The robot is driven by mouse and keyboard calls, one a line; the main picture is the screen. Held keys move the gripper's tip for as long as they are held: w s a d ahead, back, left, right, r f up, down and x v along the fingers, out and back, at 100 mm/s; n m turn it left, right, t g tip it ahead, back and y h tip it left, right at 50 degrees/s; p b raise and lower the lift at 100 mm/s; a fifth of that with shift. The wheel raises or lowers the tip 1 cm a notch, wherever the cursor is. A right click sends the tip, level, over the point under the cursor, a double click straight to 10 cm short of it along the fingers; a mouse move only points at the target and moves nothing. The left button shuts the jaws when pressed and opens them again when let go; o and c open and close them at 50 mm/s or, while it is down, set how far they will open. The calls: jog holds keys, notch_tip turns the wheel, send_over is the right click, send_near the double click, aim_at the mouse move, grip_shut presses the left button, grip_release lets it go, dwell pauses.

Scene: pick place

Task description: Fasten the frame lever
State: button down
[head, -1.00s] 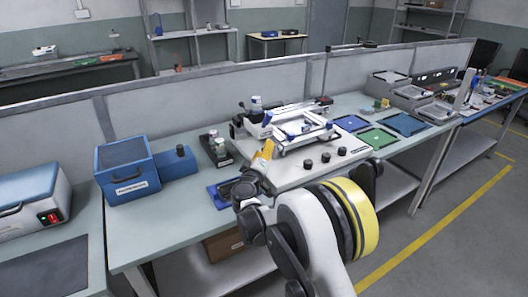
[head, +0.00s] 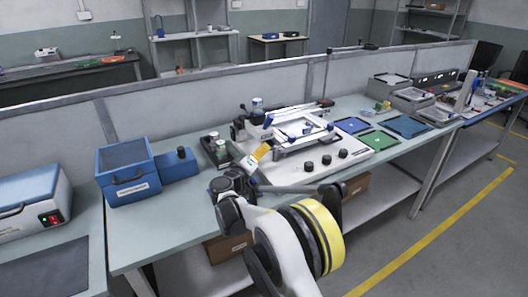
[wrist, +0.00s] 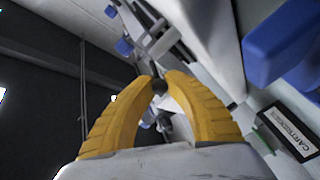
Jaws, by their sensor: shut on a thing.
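The printing machine (head: 300,178) is a white base on the bench with a white and blue frame (head: 300,135) on top. My gripper (head: 262,151) has yellow fingers and is at the left side of this frame. In the wrist view my gripper (wrist: 158,84) is shut on a dark round knob (wrist: 159,88), which appears to be the frame lever's end. The rest of the lever is mostly hidden by the fingers, so its angle cannot be told.
A dark holder with jars (head: 220,152) stands just left of my gripper, and a labelled cartridge box (wrist: 290,130) shows in the wrist view. A blue box machine (head: 128,172) is further left. Green (head: 378,141) and blue (head: 408,126) mats lie to the right.

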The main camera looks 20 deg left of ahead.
jog(key=c, duration=1.3)
grip_release()
jog(key=shift+s, duration=0.15)
jog(key=s, duration=0.4)
jog(key=s+a, duration=0.1)
jog(key=s, duration=0.6)
jog(key=shift+s+a, duration=0.35)
